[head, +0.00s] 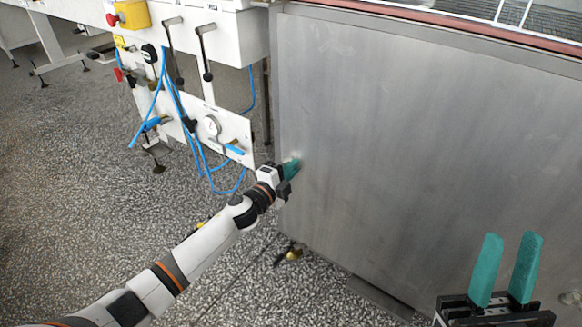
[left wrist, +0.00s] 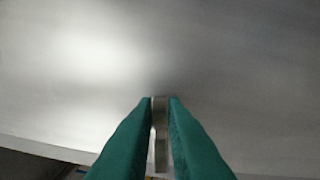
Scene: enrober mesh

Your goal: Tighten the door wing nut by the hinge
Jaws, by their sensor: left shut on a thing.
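The steel door panel (head: 400,150) fills the right half of the head view and most of the left wrist view (left wrist: 230,50). My left gripper (head: 297,163) is at the panel's left edge region, teal fingertips against or very near its face. In the left wrist view its fingers (left wrist: 160,102) are closed on a thin upright metal piece (left wrist: 160,138), which looks like a wing of the wing nut. The rest of the nut is hidden by the fingers. My right gripper (head: 511,240) is open and empty at the lower right, in front of the panel.
A white machine frame (head: 225,40) with black-knobbed levers (head: 205,60), a gauge (head: 212,126) and blue hoses (head: 170,90) stands left of the panel. A brass fitting (head: 294,254) is low by the panel's bottom edge. Speckled floor (head: 80,200) is open at left.

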